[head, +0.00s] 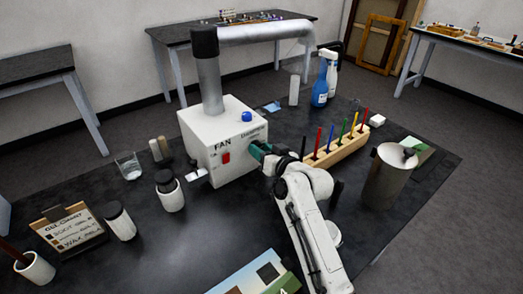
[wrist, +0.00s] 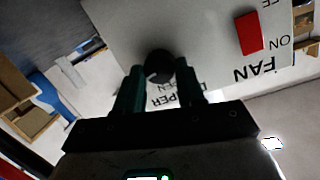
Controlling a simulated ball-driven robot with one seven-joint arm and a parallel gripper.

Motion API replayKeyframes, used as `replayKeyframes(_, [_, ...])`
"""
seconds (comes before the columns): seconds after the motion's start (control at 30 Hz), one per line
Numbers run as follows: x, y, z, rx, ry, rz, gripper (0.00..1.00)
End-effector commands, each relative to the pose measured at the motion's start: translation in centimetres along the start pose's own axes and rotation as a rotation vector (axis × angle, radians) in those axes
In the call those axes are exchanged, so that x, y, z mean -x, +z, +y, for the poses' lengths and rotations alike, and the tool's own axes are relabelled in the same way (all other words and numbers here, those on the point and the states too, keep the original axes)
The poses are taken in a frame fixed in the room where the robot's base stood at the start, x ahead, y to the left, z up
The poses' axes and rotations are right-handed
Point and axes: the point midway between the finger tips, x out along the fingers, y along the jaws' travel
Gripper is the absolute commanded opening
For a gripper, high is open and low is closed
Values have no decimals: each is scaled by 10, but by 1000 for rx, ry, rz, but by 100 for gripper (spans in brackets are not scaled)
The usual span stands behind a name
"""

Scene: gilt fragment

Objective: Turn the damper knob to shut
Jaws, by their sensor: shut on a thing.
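The damper knob (wrist: 159,66) is a dark round knob on the front face of the white fan box (head: 205,135). In the wrist view it sits between the two fingers of my gripper (wrist: 160,80), which is shut on it. In the head view my gripper (head: 259,152) reaches the right part of the box front and hides the knob. The DAMPER lettering by the knob shows partly behind the fingers, with OPEN partly readable; the knob's pointing direction cannot be made out.
A red fan switch (head: 226,158) is left of my gripper on the box. Dark-capped jars (head: 170,192) stand to the left.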

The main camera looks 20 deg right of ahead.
Motion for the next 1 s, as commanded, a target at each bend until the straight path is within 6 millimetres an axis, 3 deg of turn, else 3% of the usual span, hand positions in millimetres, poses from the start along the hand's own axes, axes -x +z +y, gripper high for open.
replayKeyframes(0.4, [0, 1, 2, -189, -30, -19, 8])
replayKeyframes(0.97, [0, 1, 2, -215, -34, -21, 8])
replayKeyframes(1.0, [0, 1, 2, -215, -34, -21, 41])
